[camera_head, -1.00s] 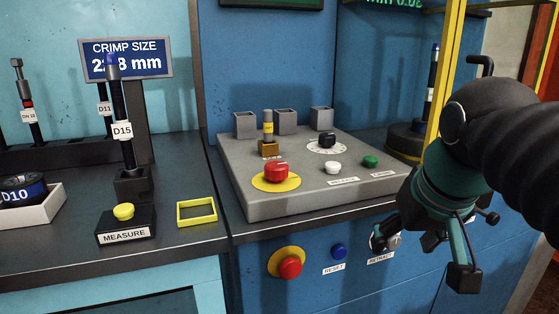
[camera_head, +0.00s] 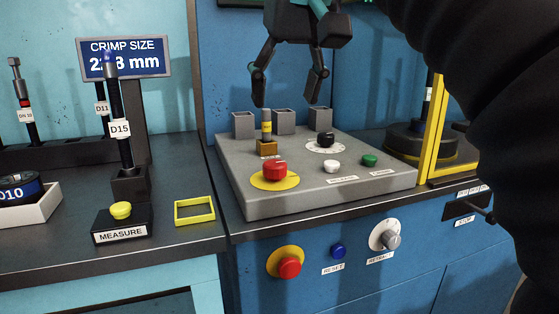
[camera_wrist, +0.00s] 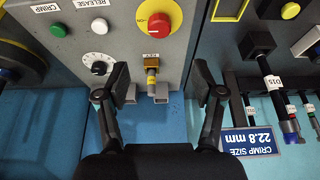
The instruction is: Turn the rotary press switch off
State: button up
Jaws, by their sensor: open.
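A red rotary knob on a yellow disc (camera_head: 275,171) sits on the left front of the grey control panel (camera_head: 226,178). It also shows near the top of the wrist view (camera_wrist: 159,24). Behind it stands a brass key switch (camera_head: 267,148) with a grey, yellow-banded top, also between my fingers in the wrist view (camera_wrist: 151,62). A black dial (camera_head: 326,140) is to its right. I cannot tell from labels which one is the press switch. My gripper (camera_head: 287,103) is open and empty, pointing down above the back of the panel, apart from the controls.
White (camera_head: 332,166) and green (camera_head: 369,160) buttons sit on the panel. Several open grey square holders (camera_head: 284,121) stand along its back. The front face has a red emergency button (camera_head: 289,267), blue reset button (camera_head: 338,251) and grey retract knob (camera_head: 389,239). A yellow frame (camera_head: 435,130) stands right.

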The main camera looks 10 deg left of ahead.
aim_at(275, 163)
jog(key=b+x, duration=0.4)
jog(key=x, duration=0.9)
jog(key=shift+f, duration=0.1)
jog(key=c, duration=1.1)
jog(key=shift+d, duration=0.1)
jog(key=shift+c, duration=0.2)
